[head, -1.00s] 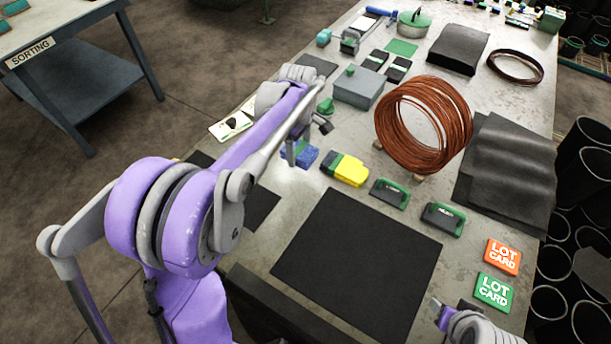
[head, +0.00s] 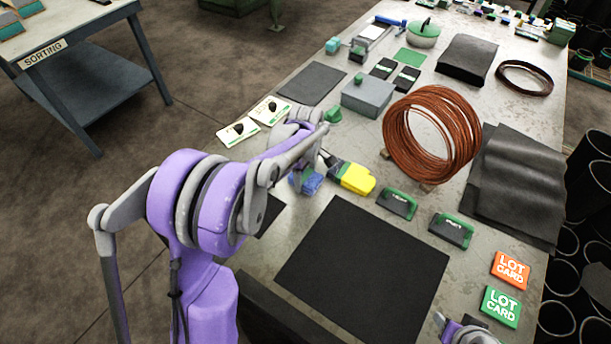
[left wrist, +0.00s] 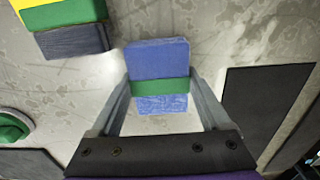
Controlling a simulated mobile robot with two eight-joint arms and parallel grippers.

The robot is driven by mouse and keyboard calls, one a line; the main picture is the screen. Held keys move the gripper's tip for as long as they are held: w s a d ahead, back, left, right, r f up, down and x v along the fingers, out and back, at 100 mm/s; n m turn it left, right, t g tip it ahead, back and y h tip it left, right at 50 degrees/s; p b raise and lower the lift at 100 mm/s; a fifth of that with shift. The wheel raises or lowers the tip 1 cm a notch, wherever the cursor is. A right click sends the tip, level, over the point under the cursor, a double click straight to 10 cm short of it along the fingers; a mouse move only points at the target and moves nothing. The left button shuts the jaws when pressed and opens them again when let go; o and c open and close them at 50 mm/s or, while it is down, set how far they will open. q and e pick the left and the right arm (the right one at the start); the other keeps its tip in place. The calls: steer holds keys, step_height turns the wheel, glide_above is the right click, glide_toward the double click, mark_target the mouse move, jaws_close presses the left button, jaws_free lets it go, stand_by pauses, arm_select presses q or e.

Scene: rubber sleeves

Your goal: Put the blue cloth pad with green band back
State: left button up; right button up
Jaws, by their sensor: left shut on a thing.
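The blue cloth pad with a green band (left wrist: 157,57) sits between the two fingers of my left gripper (left wrist: 160,88) in the left wrist view. The green band crosses the pad's middle, between the fingers. In the head view the pad (head: 311,184) shows as a small blue patch beside my left gripper (head: 304,178), partly hidden by it. The gripper is shut on the pad; I cannot tell whether the pad touches the table. My right gripper (head: 440,322) is at the bottom edge of the head view, mostly cut off.
A yellow pad with green and dark parts (head: 357,179) lies right of the blue pad. A large black mat (head: 365,270) lies in front, and a smaller dark mat (left wrist: 262,105) beside the pad. Green-handled tools (head: 398,203), a copper coil (head: 395,140) and a grey box (head: 367,98) stand nearby.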

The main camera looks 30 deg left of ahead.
mark_target(305, 176)
arm_select(q)
steer(key=o, duration=1.2)
steer(key=shift+f, duration=0.1)
steer(key=shift+c, duration=0.2)
step_height(305, 176, up, 12)
steer(key=p, duration=0.1)
steer(key=s+d+f+m+t, duration=0.1)
steer(key=s+d+m+t, duration=0.1)
steer(key=s+d+m, duration=0.3)
steer(key=s+d+f+m+t, duration=0.2)
steer(key=s+d+m, duration=0.3)
steer(key=s+m, duration=0.7)
steer(key=s+t, duration=0.1)
steer(key=s, duration=0.3)
steer(key=shift+s+d+f, duration=0.15)
steer(key=shift+s+f, duration=0.15)
steer(key=shift+s, duration=0.05)
